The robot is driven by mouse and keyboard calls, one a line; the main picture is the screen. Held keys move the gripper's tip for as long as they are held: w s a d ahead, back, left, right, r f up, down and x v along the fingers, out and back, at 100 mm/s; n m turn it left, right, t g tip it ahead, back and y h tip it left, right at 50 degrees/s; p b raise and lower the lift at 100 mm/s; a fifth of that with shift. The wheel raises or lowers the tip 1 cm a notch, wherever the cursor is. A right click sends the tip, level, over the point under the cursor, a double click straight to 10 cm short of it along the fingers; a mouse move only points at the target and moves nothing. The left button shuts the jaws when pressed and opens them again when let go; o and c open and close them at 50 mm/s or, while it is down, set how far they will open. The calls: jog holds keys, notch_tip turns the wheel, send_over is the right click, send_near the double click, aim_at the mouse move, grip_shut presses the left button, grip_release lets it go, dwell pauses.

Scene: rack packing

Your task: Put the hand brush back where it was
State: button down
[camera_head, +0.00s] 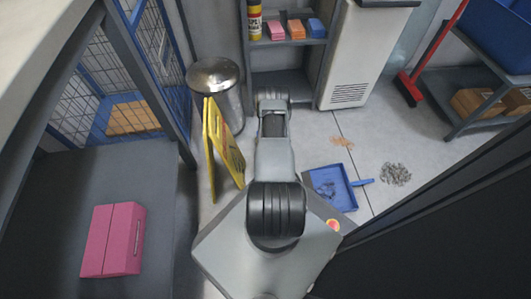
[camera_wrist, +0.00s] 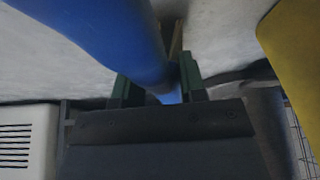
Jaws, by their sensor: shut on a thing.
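In the wrist view my gripper (camera_wrist: 158,88) has its two green-padded fingers on either side of a blue handle. This blue thing, which I take to be the hand brush (camera_wrist: 105,35), runs large and close to the camera from the upper left down between the fingers. A thin tan strip shows behind it near the top; I cannot tell whether it is bristles. In the head view my arm hides both gripper and brush. A blue dustpan (camera_head: 328,188) lies on the floor right of my arm, its handle pointing right.
A grey shelf (camera_head: 284,48) with pink, orange and blue packs stands ahead, beside a white vented cabinet (camera_head: 348,60). A steel bin (camera_head: 216,86) and yellow floor sign (camera_head: 222,145) stand left. Grey debris (camera_head: 395,174) and brown scraps (camera_head: 342,142) lie on the floor. A pink box (camera_head: 112,240) is at left.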

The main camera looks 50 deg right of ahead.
jog(key=shift+f, duration=0.2)
jog(key=c, duration=0.6)
grip_release()
jog(key=shift+r, duration=0.1)
